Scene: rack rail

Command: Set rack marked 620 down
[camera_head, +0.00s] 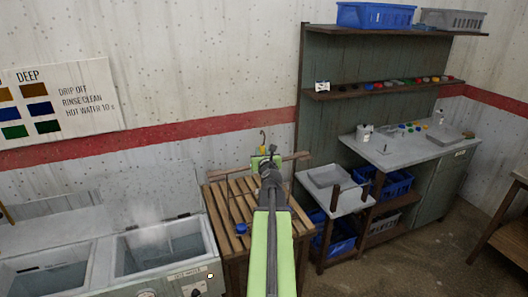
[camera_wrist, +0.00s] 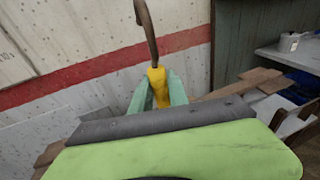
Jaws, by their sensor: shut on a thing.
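My gripper (camera_head: 263,160) is shut on the yellow grip (camera_wrist: 157,84) of a rack. A brown metal hook (camera_wrist: 147,28) rises above the grip. The rack's wooden bar (camera_head: 294,157) reaches out to both sides behind my gripper, and both ends show in the wrist view (camera_wrist: 258,82). The bar is over the slatted wooden stand (camera_head: 217,206); I cannot tell how high above it. A blue piece (camera_head: 242,230) shows below the bar's left part; I cannot tell whether it hangs from the rack or lies on the slats. No 620 mark is legible. My arm hides the rack's middle.
Open basins (camera_head: 162,245) stand left of the slatted stand, with faint steam above one. A grey tray (camera_head: 332,176) lies on a low side table at right. A counter (camera_head: 405,148) with small items and a shelf (camera_head: 385,89) stand behind it. Blue crates (camera_head: 340,240) sit below.

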